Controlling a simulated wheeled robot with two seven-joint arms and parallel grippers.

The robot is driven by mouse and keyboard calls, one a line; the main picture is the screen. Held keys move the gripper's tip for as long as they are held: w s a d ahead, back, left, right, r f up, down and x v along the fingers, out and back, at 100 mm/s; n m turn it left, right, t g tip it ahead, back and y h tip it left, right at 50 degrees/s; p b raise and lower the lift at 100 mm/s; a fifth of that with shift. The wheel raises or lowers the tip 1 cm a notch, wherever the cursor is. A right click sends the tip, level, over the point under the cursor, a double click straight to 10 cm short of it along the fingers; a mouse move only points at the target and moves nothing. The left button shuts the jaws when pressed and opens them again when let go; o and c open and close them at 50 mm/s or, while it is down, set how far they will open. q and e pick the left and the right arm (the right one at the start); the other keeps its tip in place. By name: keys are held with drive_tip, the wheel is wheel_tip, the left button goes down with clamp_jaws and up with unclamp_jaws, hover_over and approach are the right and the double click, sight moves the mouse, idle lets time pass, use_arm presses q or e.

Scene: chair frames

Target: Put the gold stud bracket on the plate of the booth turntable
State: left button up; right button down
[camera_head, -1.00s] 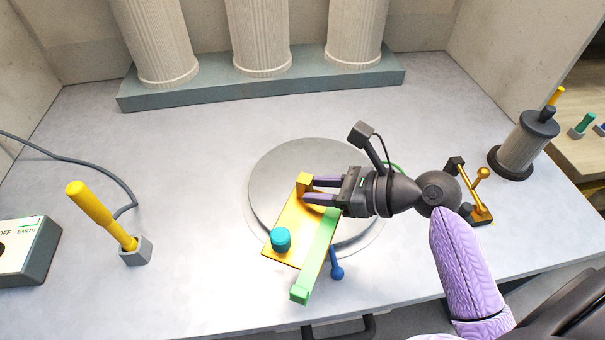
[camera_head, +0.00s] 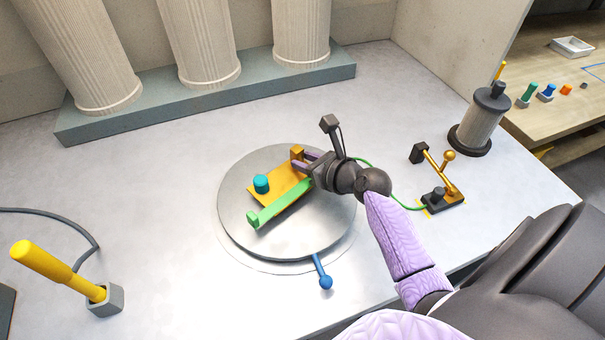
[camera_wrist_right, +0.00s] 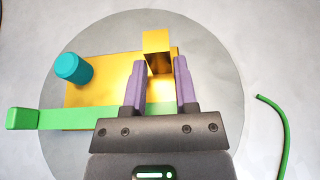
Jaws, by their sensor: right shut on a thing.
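The gold stud bracket (camera_head: 280,191) is a flat gold plate with an upright gold tab, a teal stud (camera_head: 261,184) and a green bar (camera_head: 275,210) along one edge. My right gripper (camera_head: 299,160) is shut on its gold tab. In the right wrist view the tab (camera_wrist_right: 157,50) sits between the purple fingers (camera_wrist_right: 160,80). The bracket is over the round grey plate of the booth turntable (camera_head: 300,237); I cannot tell whether it touches. A blue handle (camera_head: 321,272) sticks out from the turntable's front. My left gripper is not in view.
A gold lever on a black base (camera_head: 441,200) stands right of the turntable, with a green cable by it. A grey spool-like cylinder (camera_head: 480,122) stands behind it. A yellow-handled tool (camera_head: 60,271) stands front left. Columns on a grey plinth (camera_head: 210,97) line the back.

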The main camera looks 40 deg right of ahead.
wheel_tip(320, 180, down, 3)
drive_tip(key=shift+r+b, duration=0.15)
drive_tip(key=shift+b, duration=0.45)
drive_tip(key=shift+r, duration=0.1)
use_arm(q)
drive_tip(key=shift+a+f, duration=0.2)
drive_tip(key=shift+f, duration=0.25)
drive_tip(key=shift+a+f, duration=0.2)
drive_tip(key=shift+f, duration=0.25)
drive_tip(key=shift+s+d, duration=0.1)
use_arm(e)
drive_tip(key=shift+c, duration=2)
unclamp_jaws()
drive_tip(key=p+v, duration=0.3)
drive_tip(key=v, duration=0.8)
drive_tip(key=shift+p, duration=0.4)
drive_tip(key=shift+s+d+r, duration=0.1)
drive_tip(key=shift+s+r, duration=0.05)
drive_tip(key=shift+s, duration=0.35)
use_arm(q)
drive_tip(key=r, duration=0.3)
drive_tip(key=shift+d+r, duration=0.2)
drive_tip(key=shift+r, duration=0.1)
